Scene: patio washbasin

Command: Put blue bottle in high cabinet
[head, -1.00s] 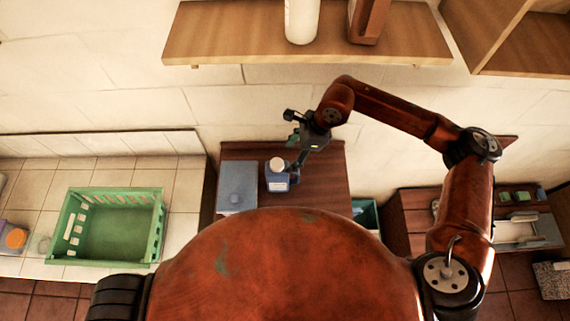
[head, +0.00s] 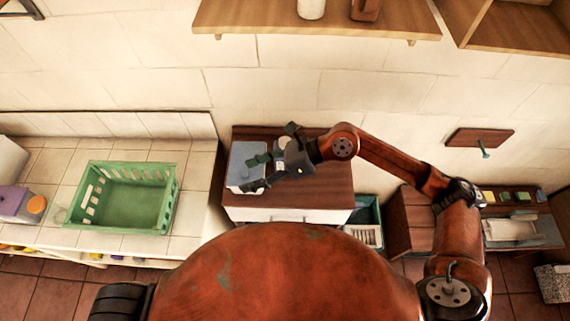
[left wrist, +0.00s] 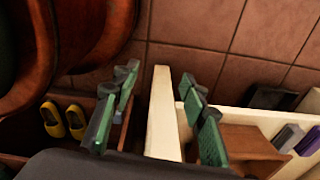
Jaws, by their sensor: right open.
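The blue bottle (head: 279,156), with a white cap, stands on the small dark wooden cabinet top against the wall; my right gripper and wrist hide part of it. My right gripper (head: 255,173) is open, its fingers pointing left over a light blue box (head: 240,153) beside the bottle. Nothing shows between its fingers. A wooden, open-fronted cabinet (head: 520,42) is high on the wall at the top right, only partly in view. My left gripper (left wrist: 155,118) shows in the left wrist view, open and empty above the floor area; it is not in the head view.
A wooden shelf (head: 225,18) with a white bottle (head: 311,8) and a brown container (head: 365,9) runs above. A green basket (head: 128,208) stands on the tiled counter at left. A small wall board with a peg (head: 480,138) is at right. Yellow shoes (left wrist: 64,120) show below.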

